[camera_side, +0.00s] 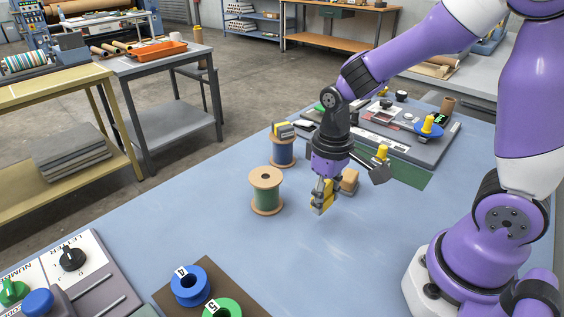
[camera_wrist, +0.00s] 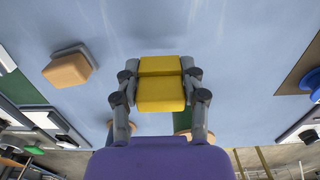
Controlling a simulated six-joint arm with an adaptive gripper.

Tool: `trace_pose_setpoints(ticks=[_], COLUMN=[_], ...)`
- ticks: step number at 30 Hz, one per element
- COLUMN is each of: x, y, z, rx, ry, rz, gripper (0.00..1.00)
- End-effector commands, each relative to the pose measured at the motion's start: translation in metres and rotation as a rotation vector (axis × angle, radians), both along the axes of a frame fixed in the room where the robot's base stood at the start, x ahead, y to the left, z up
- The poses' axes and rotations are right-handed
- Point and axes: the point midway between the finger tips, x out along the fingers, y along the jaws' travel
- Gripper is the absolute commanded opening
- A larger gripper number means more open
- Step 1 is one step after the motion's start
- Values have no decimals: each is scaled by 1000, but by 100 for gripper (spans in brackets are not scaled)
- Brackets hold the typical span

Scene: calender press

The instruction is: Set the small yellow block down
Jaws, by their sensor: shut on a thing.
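The small yellow block (camera_side: 319,207) is held in my gripper (camera_side: 323,197), which points down over the blue table (camera_side: 345,250). In the wrist view the yellow block (camera_wrist: 160,92) fills the space between both fingers of my gripper (camera_wrist: 159,76). The side view shows the block low over the tabletop; I cannot tell for sure whether its underside touches. A tan wooden block (camera_side: 349,181) sits on the table just beyond and right of the gripper; it also shows at left in the wrist view (camera_wrist: 67,70).
A green-wound spool (camera_side: 266,191) stands left of the gripper. The table in front of the gripper is clear.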

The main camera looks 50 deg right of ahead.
Motion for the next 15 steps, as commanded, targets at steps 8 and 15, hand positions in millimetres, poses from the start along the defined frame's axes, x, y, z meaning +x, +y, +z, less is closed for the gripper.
trace_pose_setpoints(ticks=[8, 15], x=[-1, -1], y=[0, 0], z=[-36, -36], rx=[0, 0], ry=[4, 2], rz=[0, 0], gripper=[24, 24])
